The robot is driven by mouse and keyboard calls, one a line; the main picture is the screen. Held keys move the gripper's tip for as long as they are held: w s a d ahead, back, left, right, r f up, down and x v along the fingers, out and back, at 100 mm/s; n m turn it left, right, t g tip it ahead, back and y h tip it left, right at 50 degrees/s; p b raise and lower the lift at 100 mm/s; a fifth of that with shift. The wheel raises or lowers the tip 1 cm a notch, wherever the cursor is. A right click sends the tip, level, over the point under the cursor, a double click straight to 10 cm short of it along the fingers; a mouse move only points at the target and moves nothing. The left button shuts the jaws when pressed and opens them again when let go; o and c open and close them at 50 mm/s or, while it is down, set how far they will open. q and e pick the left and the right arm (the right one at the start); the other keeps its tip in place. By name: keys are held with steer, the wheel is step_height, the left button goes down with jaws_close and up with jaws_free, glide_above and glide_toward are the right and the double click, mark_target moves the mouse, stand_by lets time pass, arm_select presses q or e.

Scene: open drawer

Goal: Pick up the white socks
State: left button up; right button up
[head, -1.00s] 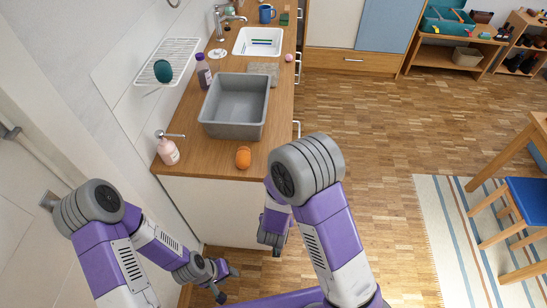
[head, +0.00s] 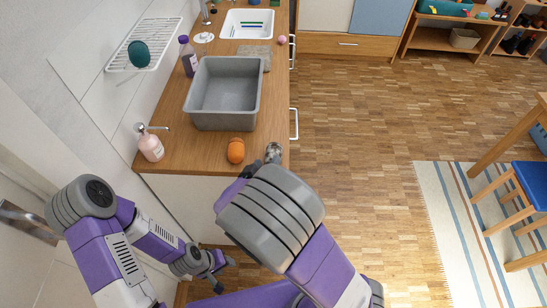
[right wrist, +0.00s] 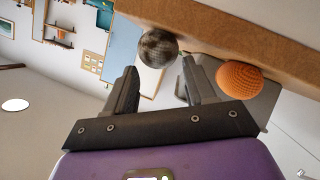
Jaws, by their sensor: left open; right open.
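I see nothing that I can clearly name as white socks. A round, mottled grey-and-white thing (head: 273,152) sits at the counter's near right corner, partly behind my right arm. It also shows in the right wrist view (right wrist: 157,48), just beyond and between the fingertips; I cannot tell whether it is rolled socks. My right gripper (right wrist: 159,70) is open and empty, facing the counter edge; my arm mostly hides it in the head view. My left gripper (head: 222,270) is open and low, beside the counter's front, away from the counter top.
On the wooden counter (head: 180,135) are an orange (head: 236,151) close to the mottled thing, a grey basin (head: 192,105), a soap dispenser (head: 151,145) and a purple bottle (head: 187,58). Farther back is a white sink (head: 226,31). The floor at right is clear up to the rug (head: 450,230).

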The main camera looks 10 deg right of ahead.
steer(key=x, duration=0.2)
steer(key=shift+w+d+f+b, duration=0.2)
steer(key=shift+w+f+b, duration=0.05)
steer(key=shift+b, duration=0.1)
steer(key=c, duration=0.7)
arm_select(q)
steer(key=shift+f, duration=0.65)
arm_select(e)
steer(key=shift+r, duration=0.1)
arm_select(q)
step_height(320, 180, up, 6)
steer(key=p, duration=0.5)
steer(key=shift+f+p, duration=0.2)
steer(key=shift+p, duration=0.2)
arm_select(e)
step_height(320, 180, up, 10)
